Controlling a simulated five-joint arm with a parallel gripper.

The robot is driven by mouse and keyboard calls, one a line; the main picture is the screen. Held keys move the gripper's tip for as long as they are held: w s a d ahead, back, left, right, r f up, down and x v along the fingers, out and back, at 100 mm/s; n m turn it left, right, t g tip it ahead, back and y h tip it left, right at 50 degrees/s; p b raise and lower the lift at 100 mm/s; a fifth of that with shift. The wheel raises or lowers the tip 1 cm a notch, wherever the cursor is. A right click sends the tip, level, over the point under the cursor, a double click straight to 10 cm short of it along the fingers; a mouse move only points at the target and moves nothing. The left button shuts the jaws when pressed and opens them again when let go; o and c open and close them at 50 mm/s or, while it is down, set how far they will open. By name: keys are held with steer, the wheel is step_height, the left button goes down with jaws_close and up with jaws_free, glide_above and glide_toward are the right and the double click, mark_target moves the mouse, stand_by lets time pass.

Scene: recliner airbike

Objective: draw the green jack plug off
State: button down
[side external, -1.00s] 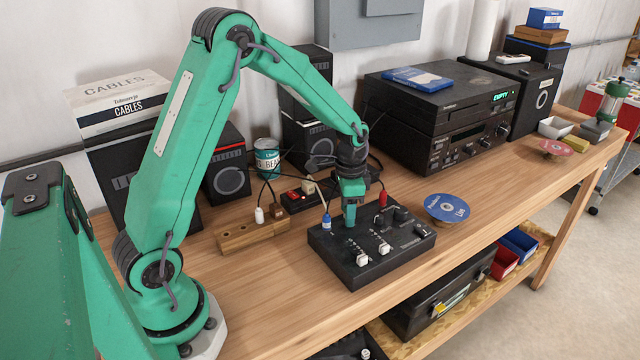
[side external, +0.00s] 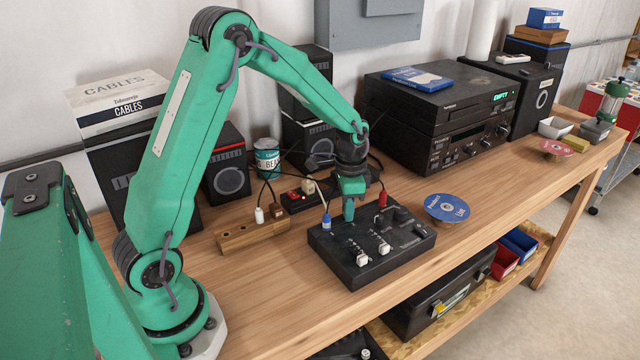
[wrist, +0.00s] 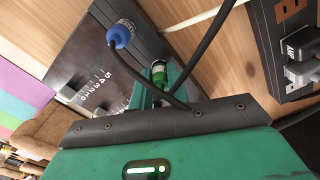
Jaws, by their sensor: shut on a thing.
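The green jack plug (wrist: 159,74) shows in the wrist view between my fingers, upright at the back edge of a black mixer (side external: 378,262). My gripper (side external: 349,208) points down over the back of the mixer and is shut on the green plug. In the side view my fingers hide the plug. I cannot tell how deep it sits in its socket. A dark cable crosses close to my gripper in the wrist view.
A blue plug (side external: 326,222) stands close on the left, and a red plug (side external: 382,198) on the right. A wooden block (side external: 252,234) holds a white plug (side external: 259,215). A power strip (side external: 300,200) lies behind. Bare tabletop lies in front of the wooden block.

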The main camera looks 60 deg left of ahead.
steer(key=shift+r, duration=0.45)
stand_by(0.7)
steer(key=shift+r, duration=1.1)
